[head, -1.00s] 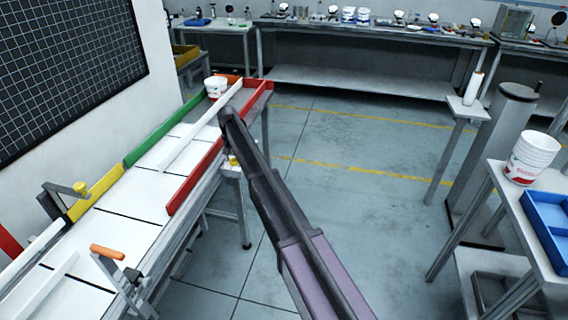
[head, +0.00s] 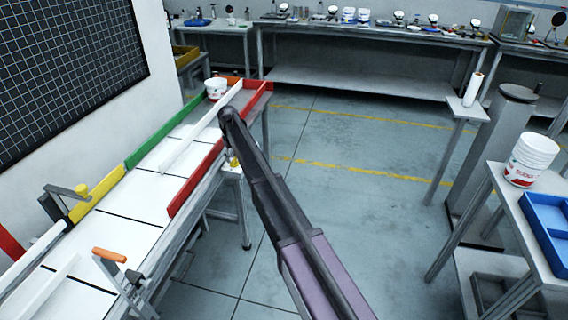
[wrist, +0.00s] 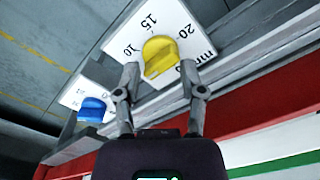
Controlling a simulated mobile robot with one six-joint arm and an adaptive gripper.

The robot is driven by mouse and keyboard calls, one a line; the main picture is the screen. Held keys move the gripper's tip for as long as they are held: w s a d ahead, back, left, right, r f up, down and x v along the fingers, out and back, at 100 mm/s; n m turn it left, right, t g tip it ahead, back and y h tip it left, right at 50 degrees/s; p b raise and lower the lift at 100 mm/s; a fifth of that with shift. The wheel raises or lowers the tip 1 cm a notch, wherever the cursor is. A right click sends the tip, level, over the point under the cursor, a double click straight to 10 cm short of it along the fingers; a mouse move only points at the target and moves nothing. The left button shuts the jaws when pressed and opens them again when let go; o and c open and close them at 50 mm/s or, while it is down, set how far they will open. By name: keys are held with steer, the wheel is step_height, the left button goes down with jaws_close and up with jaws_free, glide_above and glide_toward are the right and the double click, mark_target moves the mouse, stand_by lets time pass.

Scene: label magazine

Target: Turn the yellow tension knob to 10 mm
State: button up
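The yellow tension knob (wrist: 161,57) sits on a white dial plate (wrist: 122,40) in the wrist view. The plate reads 10, 15, 20 and mm; which mark the knob points to is unclear. My gripper (wrist: 160,68) is open, with one finger on each side of the knob. A small gap shows by the left finger; I cannot tell whether the right one touches. In the head view, a small yellow spot (head: 234,162) shows just below the end of my arm beside the bench; my fingers are hardly visible there.
A blue knob (wrist: 92,109) on another white plate is left of the yellow one. A red rail (wrist: 285,105) runs close by on the right. The floor (head: 350,200) right is clear.

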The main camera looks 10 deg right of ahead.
mark_target(234, 159)
steer(key=shift+r+p, duration=6.35)
steer(key=shift+r, duration=0.4)
steer(key=s+d+f+m+b, duration=0.2)
steer(key=s+d+m, duration=0.1)
steer(key=s+d, duration=1.5)
steer(key=s, duration=0.3)
steer(key=shift+s+d, duration=0.3)
steer(key=shift+s, duration=0.1)
steer(key=shift+s, duration=0.1)
steer(key=s+d+m, duration=0.1)
steer(key=s+d, duration=0.3)
steer(key=s, duration=0.6)
steer(key=s+d+m, duration=0.2)
steer(key=s+d, duration=0.3)
steer(key=s, duration=0.4)
steer(key=shift+s, duration=0.4)
